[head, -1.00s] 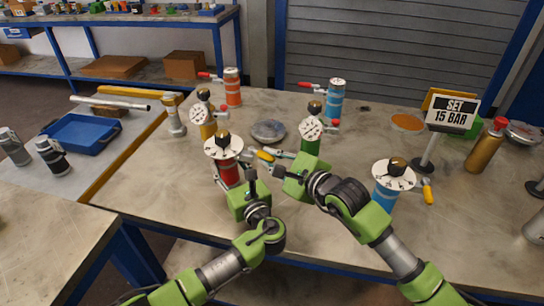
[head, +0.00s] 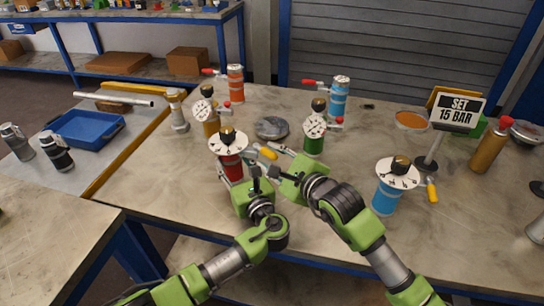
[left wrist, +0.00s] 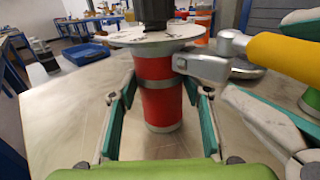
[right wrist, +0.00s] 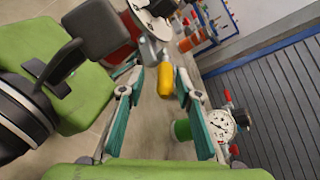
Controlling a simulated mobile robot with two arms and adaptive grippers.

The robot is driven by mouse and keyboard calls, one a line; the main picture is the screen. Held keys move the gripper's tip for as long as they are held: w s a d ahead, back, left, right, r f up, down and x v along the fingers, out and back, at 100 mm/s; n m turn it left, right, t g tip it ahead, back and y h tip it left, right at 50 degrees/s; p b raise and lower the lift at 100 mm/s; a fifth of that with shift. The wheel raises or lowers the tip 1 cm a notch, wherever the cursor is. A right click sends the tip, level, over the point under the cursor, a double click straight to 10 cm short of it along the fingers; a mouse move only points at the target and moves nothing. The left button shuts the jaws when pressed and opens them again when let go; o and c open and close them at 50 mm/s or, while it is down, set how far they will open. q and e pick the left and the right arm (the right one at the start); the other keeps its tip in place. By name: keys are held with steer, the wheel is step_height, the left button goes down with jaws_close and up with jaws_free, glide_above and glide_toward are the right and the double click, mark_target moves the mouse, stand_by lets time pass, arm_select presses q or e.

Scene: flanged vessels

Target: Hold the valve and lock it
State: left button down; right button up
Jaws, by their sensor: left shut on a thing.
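The red valve (head: 232,166) stands upright on the table, with a white dial plate and black knob on top. It also shows in the left wrist view (left wrist: 160,106). My left gripper (head: 240,174) has its fingers on both sides of the red body and is shut on it below the plate. A lever with a yellow handle (head: 266,153) sticks out right from the valve's top; it is large in the left wrist view (left wrist: 285,62). My right gripper (right wrist: 165,82) is open, with the yellow handle (right wrist: 165,76) between its fingertips. Contact there cannot be told.
A green valve (head: 314,143) stands close to my right gripper. A blue valve (head: 386,197) stands at right, near the sign reading "SET 15 BAR" (head: 457,110). A yellow valve (head: 210,124) and a grey round part (head: 271,127) are behind.

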steer(key=shift+w+d+r, duration=0.1)
steer(key=shift+d, duration=0.05)
steer(key=shift+d, duration=0.1)
steer(key=v, duration=1.1)
steer(key=shift+s, duration=0.4)
steer(key=shift+d, duration=0.1)
